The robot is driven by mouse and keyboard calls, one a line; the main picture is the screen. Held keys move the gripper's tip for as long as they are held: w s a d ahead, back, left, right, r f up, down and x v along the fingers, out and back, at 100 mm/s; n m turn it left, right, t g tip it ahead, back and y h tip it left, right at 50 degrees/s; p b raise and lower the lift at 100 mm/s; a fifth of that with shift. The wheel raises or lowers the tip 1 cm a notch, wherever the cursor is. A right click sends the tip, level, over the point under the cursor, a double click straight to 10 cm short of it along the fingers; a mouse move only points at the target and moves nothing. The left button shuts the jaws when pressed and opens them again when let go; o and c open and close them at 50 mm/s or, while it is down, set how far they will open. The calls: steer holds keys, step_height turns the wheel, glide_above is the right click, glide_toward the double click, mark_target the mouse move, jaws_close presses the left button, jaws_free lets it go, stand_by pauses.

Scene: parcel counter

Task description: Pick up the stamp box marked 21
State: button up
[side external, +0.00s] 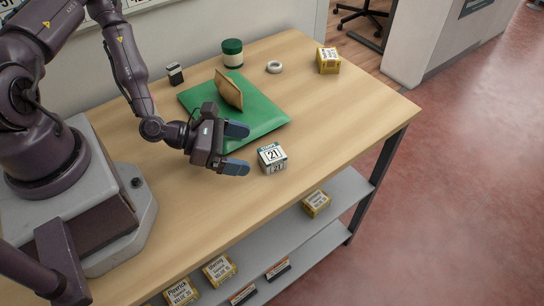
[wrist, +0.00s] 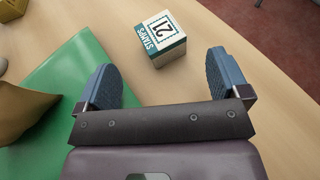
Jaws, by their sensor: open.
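The stamp box marked 21 (side external: 272,158) is a small white cube with dark green bands. It sits on the wooden counter, just right of the green mat's corner. It also shows in the wrist view (wrist: 163,38), beyond the fingertips and between their lines. My gripper (side external: 236,150) is open and empty, its two blue fingers pointing toward the box with a gap between them and it. In the wrist view the open fingers (wrist: 168,82) stand wide apart, with only counter between them.
A green mat (side external: 262,118) lies behind my gripper with a brown packet (side external: 229,90) on it.

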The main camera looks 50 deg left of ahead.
mark_target(260, 153)
steer(key=x, duration=0.7)
steer(key=shift+w+d, duration=0.1)
steer(key=c, duration=1)
